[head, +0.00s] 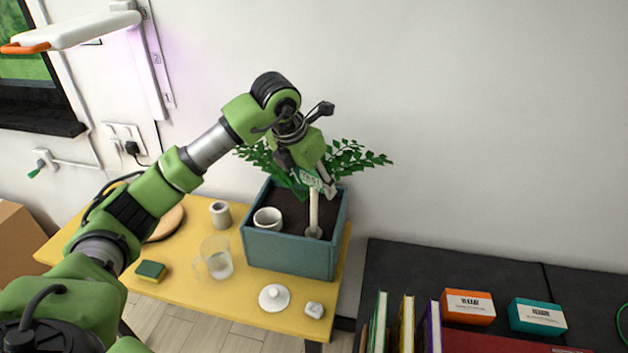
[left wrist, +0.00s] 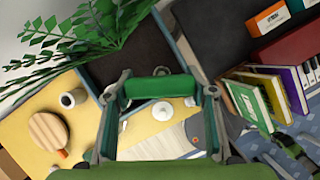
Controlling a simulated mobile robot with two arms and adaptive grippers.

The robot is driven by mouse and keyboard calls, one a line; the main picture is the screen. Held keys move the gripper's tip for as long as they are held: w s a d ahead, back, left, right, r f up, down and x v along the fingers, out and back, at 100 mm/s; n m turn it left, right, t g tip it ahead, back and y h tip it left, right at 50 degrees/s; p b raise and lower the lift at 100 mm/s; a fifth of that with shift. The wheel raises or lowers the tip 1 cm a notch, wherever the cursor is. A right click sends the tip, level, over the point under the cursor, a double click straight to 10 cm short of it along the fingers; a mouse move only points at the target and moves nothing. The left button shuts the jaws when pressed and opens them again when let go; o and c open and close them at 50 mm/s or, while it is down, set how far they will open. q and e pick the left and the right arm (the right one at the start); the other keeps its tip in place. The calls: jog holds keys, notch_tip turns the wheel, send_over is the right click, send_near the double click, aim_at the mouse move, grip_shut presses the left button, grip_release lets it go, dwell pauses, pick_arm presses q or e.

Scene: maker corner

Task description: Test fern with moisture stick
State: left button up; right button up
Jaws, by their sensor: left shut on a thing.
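The fern (head: 358,160) has green leaves and grows at the back of a blue-grey planter (head: 290,254) with dark soil. It also shows at the top left of the left wrist view (left wrist: 55,42). My left gripper (head: 320,180) is above the planter's right side, shut on the pale moisture stick (head: 314,208) near its green-and-white label. The stick is nearly upright. Its lower end meets a small round greyish spot at the soil by the front right; I cannot tell how deep it goes.
A white pot (head: 267,219) sits in the planter's left part. On the yellow table (head: 190,296) are a clear mug (head: 217,262), a sponge (head: 151,271), a small cup (head: 220,214) and a white lid (head: 273,297). Books and boxes (head: 468,306) lie right.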

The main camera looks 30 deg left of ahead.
aim_at(311, 198)
pick_arm(q)
jog(key=shift+f+b, duration=0.85)
jog(key=shift+f, duration=0.25)
jog(key=shift+f+b, duration=1.75)
jog(key=shift+f, duration=0.45)
jog(key=o, duration=1.2)
jog(key=o, duration=0.6)
jog(key=shift+r+p, duration=2.9)
jog(key=shift+r, duration=1.6)
